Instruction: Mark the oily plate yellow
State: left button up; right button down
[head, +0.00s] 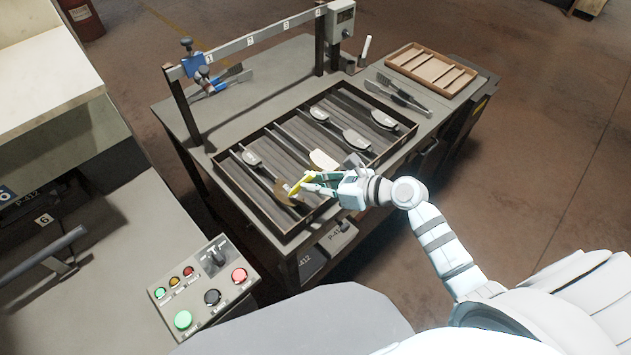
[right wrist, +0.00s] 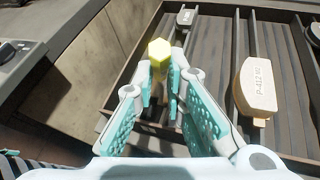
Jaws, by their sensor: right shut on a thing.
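My right gripper (head: 310,184) is shut on a yellow marker (head: 299,185), held over the near edge of the dark tray (head: 238,193). In the right wrist view the marker (right wrist: 159,54) sticks up between the fingertips (right wrist: 163,88). Several plates stand in the tray between dividers. A brownish, darker plate (head: 283,191) is right beside the marker; I cannot tell whether they touch. The other plates, such as one (head: 251,158) at the left, look grey. My left gripper is out of view.
A numbered rail (head: 262,37) with a blue clamp (head: 194,60) spans the bench's back. A wooden tray (head: 430,70) and dark tools (head: 401,95) lie at the right. A button panel (head: 205,285) stands at front left.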

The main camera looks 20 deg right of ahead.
jog(key=shift+f, duration=0.35)
dwell(0.4)
jog(key=shift+w+a+p, duration=0.1)
jog(key=shift+w+p, duration=0.05)
jog(key=shift+p, duration=0.15)
dwell(0.4)
jog(key=shift+w+p, duration=0.2)
jog(key=shift+p, duration=0.1)
jog(key=shift+w+a+p, duration=0.15)
jog(key=shift+p, duration=0.2)
jog(key=shift+w+a+p, duration=0.25)
jog(key=shift+w+p, duration=0.5)
jog(key=shift+p, duration=0.2)
dwell(0.6)
